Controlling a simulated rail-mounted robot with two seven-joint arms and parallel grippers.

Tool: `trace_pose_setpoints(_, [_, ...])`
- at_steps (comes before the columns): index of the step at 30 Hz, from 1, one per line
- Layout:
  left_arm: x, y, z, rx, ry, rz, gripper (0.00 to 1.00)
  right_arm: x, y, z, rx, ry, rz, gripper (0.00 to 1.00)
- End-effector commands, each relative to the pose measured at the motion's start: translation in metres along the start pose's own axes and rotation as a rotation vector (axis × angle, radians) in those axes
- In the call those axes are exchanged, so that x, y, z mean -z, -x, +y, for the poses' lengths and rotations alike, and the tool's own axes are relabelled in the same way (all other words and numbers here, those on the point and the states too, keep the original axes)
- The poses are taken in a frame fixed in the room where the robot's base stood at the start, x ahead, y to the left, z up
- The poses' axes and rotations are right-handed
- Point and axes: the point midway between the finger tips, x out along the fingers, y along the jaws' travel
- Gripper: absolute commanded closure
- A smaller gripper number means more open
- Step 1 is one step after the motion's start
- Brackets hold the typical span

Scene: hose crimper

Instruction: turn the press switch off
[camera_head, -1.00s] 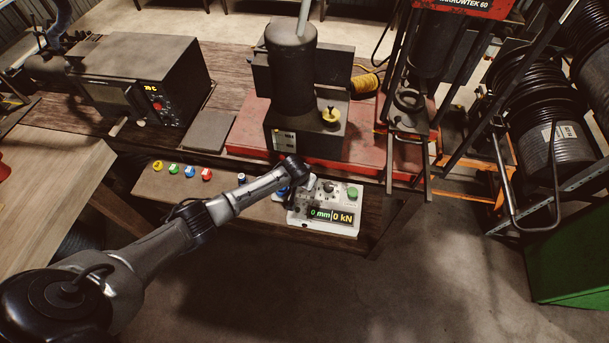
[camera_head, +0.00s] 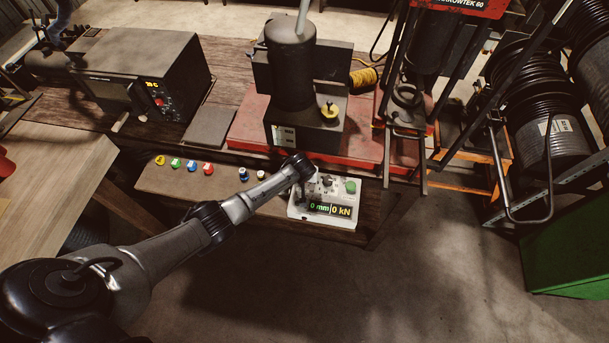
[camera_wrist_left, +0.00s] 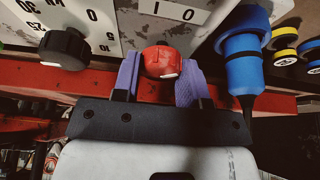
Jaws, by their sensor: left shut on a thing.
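The press switch is a red rotary knob (camera_wrist_left: 162,62) on the white control box (camera_head: 296,211), beside a white label with 0 and I marks (camera_wrist_left: 174,10). A pale mark shows on the knob's lower side in the wrist view. My left gripper (camera_wrist_left: 160,70) has purple fingers on both sides of the red knob and is shut on it. In the head view my left wrist covers the knob and the box's left part. The box's display (camera_head: 330,209) reads 0 mm and 0 kN. My right gripper is not in view.
A black dial knob (camera_wrist_left: 65,47) with a number scale is left of my fingers in the wrist view. A blue part (camera_wrist_left: 243,55) stands close on the right. A green button (camera_head: 351,187) is on the box. The press (camera_head: 292,70) stands behind.

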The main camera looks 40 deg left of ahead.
Motion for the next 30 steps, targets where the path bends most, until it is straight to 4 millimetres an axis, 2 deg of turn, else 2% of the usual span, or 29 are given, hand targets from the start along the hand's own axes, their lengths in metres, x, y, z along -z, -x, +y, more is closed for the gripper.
trace_pose_setpoints(5, [0.000,0.000,0.000,-0.001,0.002,0.000,0.84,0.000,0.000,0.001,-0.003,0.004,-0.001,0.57])
trace_pose_setpoints(6, [0.000,0.000,0.000,-0.001,0.002,0.000,0.59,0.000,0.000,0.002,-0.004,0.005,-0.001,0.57])
trace_pose_setpoints(13, [0.000,0.000,0.000,-0.001,0.001,0.000,0.37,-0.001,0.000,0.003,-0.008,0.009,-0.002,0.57])
trace_pose_setpoints(23, [0.001,0.003,0.000,-0.001,0.000,0.001,0.36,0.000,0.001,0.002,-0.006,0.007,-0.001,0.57])
trace_pose_setpoints(30, [0.001,0.029,0.000,-0.002,0.000,0.002,0.36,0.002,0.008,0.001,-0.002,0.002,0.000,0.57])
